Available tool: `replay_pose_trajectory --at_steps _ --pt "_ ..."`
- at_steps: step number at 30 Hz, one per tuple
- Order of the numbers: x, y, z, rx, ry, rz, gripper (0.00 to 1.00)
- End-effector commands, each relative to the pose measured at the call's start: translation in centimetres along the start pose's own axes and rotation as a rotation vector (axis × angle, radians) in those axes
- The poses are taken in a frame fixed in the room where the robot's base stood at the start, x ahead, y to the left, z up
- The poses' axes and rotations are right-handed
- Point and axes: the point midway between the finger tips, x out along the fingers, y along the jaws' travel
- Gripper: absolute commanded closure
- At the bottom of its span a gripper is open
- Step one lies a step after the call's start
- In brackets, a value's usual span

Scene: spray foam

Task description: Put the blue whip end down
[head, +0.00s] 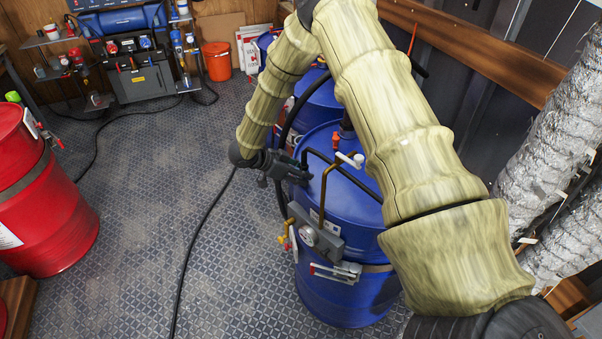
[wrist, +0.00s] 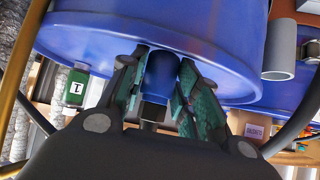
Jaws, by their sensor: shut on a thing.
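My gripper (head: 298,173) is at the near left side of a blue drum (head: 335,230), close to its upper rim, in the head view. In the wrist view my gripper (wrist: 160,90) is shut on the blue whip end (wrist: 160,72), a short blue cylinder between its two green-lined fingers. A dark fitting shows below it. The blue drum (wrist: 150,25) fills the space just behind the fingers; I cannot tell whether the whip end touches it. In the head view the whip end is too small and hidden to make out.
A gauge block (head: 318,238) with valves is on the drum's front, and a bent brown pipe (head: 325,185) rises beside my gripper. More blue drums stand behind. A red drum (head: 45,210) stands at the left. A black hose (head: 190,255) crosses the open floor (head: 140,260).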

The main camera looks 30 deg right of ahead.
Motion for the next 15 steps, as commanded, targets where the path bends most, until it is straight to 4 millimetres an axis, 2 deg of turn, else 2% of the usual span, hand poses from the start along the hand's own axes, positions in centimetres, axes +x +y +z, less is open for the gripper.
replay_pose_trajectory --at_steps 1,2,4,5,15 --pt "-0.04 -0.03 -0.05 0.000 0.000 0.000 1.00" --pt "-0.03 -0.01 -0.03 0.000 0.000 0.000 0.63" --pt "-0.02 -0.01 -0.03 0.000 0.000 0.000 0.50" --pt "-0.02 -0.01 -0.03 0.000 0.000 0.000 0.47" --pt "-0.12 0.00 -0.09 0.000 -0.001 -0.001 0.47"
